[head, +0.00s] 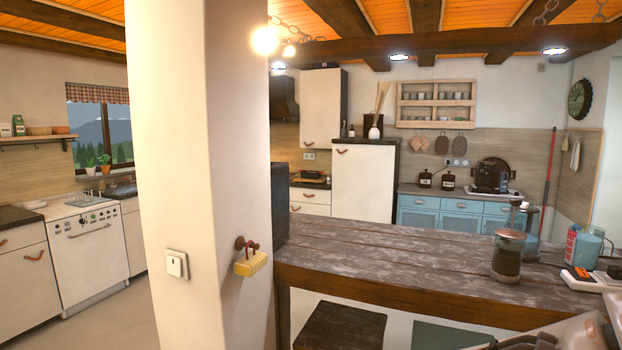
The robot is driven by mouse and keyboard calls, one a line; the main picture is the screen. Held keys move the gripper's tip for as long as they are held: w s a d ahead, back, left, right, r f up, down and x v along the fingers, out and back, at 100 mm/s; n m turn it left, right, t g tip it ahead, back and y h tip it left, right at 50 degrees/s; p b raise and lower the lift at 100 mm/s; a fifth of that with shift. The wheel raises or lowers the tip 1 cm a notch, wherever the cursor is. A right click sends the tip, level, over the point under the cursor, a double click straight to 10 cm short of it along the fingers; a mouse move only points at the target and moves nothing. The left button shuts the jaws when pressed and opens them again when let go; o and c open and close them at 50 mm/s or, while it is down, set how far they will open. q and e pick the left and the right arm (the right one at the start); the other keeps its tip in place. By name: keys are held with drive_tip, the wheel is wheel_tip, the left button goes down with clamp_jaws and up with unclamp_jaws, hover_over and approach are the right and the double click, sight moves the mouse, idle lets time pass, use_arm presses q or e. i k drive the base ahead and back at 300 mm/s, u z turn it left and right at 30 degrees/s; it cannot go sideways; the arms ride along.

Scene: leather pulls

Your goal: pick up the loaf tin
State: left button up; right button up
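I cannot make out a loaf tin for certain anywhere in the head view. Small items on the far counters are too small to tell, and the wide pillar hides part of the room. Neither gripper's fingertips can be made out. A pale and dark shape, cut off at the bottom right corner, may be part of my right arm; I cannot tell.
A white pillar (190,130) stands close, with a yellow item (250,265) hanging on it. A worn wooden table (390,255) bears a glass press (508,256) and a blue canister (588,246). A blue cabinet (440,217) stands behind. Open floor shows at the lower left.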

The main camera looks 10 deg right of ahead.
sight(307, 174)
drive_tip(key=u, duration=0.35)
drive_tip(key=k, duration=0.4)
drive_tip(key=u, duration=0.8)
drive_tip(key=i, duration=4.5)
drive_tip(key=z, duration=0.85)
drive_tip(key=i, duration=1.9)
drive_tip(key=z, duration=1.15)
drive_tip(key=i, duration=1.9)
drive_tip(key=z, duration=0.25)
drive_tip(key=i, duration=3.05)
drive_tip(key=z, duration=0.05)
